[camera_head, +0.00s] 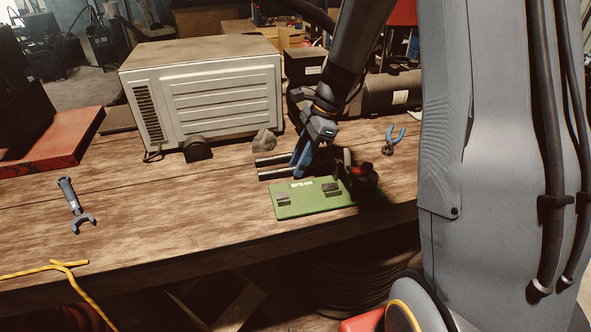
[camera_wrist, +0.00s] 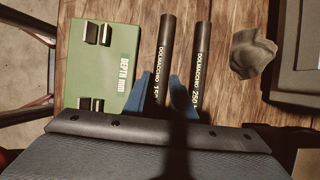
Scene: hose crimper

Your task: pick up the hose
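Two black hoses lie side by side on the wooden table. In the wrist view, the hose lettered "DOLMACORD 15…" (camera_wrist: 166,40) is nearer the green board, and the hose lettered "250" (camera_wrist: 203,40) is to its right. In the head view they show as a near hose (camera_head: 274,174) and a far hose (camera_head: 272,160). My gripper (camera_wrist: 160,84) is open, with its blue fingers on either side of the nearer hose. In the head view, my gripper (camera_head: 301,165) is low over the hoses and hides part of them. Finger contact cannot be told.
A green board marked "DEPTH mm" (camera_head: 312,206) lies just in front of the hoses. A grey stone-like lump (camera_head: 264,140) and a large pale machine (camera_head: 205,90) stand behind. Blue-handled pliers (camera_head: 392,140) lie right. The table's left middle is mostly free.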

